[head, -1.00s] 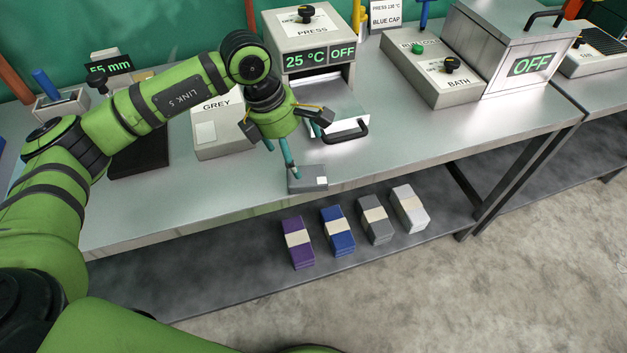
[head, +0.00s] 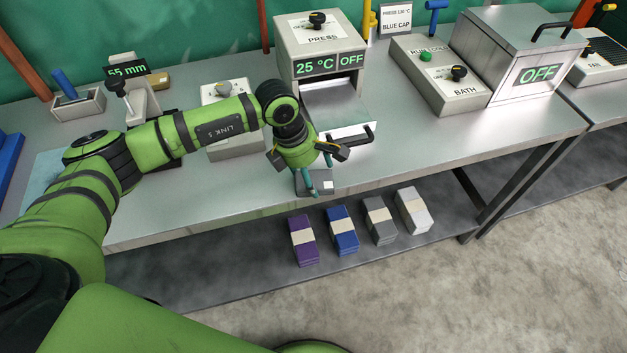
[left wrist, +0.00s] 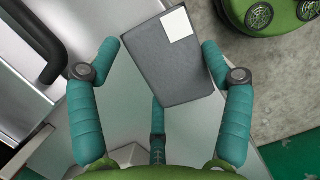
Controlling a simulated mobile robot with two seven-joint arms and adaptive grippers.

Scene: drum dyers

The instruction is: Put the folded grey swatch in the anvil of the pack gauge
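The folded grey swatch (head: 321,188) with a small white label lies flat on the bench at its front edge, in front of the press. In the left wrist view the swatch (left wrist: 165,65) shows between my left gripper's (left wrist: 160,60) spread teal fingers, slightly turned. My left gripper (head: 317,174) points down over the swatch. It is open; I cannot tell whether a finger touches the swatch. The pack gauge (head: 128,71) reads 55 mm at the back left and has a black knob. Its anvil is largely hidden by my arm. My right gripper is not in view.
The press (head: 320,45) reads 25 °C and OFF; its tray and black handle (head: 358,137) stick out beside my gripper. A grey box with a knob (head: 222,92) stands behind my arm. The bath (head: 520,60) is at right. Several banded stacks lie on the lower shelf (head: 200,275).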

